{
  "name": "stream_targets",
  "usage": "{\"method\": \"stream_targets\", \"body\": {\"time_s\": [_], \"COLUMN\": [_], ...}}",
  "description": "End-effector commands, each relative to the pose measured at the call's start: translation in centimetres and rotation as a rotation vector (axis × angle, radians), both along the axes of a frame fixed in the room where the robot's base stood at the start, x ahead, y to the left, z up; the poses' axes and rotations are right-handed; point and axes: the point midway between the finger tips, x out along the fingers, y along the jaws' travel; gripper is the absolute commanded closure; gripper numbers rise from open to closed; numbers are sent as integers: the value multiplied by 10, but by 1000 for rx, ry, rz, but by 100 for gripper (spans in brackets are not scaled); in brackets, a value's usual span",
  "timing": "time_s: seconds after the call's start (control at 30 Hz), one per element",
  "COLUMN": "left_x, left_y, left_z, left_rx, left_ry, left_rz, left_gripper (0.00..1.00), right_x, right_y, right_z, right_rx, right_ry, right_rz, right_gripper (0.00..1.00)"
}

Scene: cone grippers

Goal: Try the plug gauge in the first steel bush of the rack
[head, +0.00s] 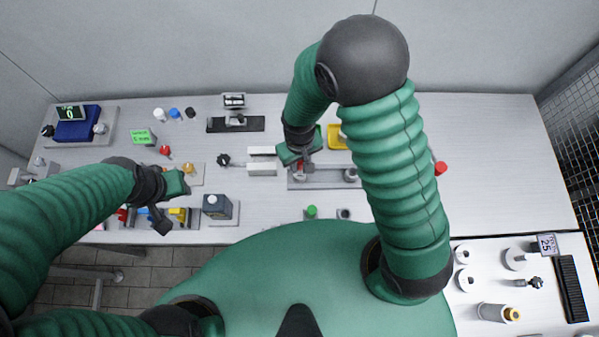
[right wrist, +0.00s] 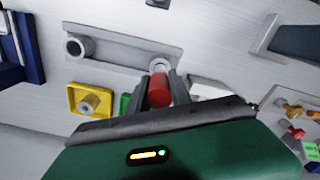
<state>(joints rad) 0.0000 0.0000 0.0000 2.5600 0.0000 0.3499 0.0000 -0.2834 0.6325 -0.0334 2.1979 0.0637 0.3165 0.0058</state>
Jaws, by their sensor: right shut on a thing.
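My right gripper (head: 298,165) is over the left end of a grey rack (head: 328,185), which also shows in the right wrist view (right wrist: 118,45). It is shut on the red handle of the plug gauge (right wrist: 159,92). A pale steel ring, the bush (right wrist: 160,64), shows just beyond the handle. I cannot tell whether the gauge's end is in its bore or only close to it. Another steel bush (right wrist: 78,47) stands at the rack's other end, also in the head view (head: 351,175). My left gripper (head: 161,220) is over the left of the table; its jaws are unclear.
A yellow tray (right wrist: 74,110) with a bush in it lies beside the rack. White blocks (head: 262,168) stand left of the rack. A green-topped piece (head: 311,212) and a small grey ring (head: 344,214) are in front. The table's right part is mostly clear.

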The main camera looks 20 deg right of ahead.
Motion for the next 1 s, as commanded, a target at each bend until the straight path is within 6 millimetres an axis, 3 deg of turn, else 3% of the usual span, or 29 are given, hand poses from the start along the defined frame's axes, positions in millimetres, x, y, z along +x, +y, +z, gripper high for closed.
{"method": "stream_targets", "body": {"time_s": [0.33,1.0], "left_x": [0,0], "left_y": [0,0], "left_z": [3,47], "left_rx": [0,0], "left_ry": [0,0], "left_rz": [0,0], "left_gripper": [64,64], "right_x": [0,0], "right_y": [0,0], "right_z": [3,51], "right_rx": [0,0], "right_ry": [0,0], "right_rz": [0,0], "right_gripper": [100,100]}}
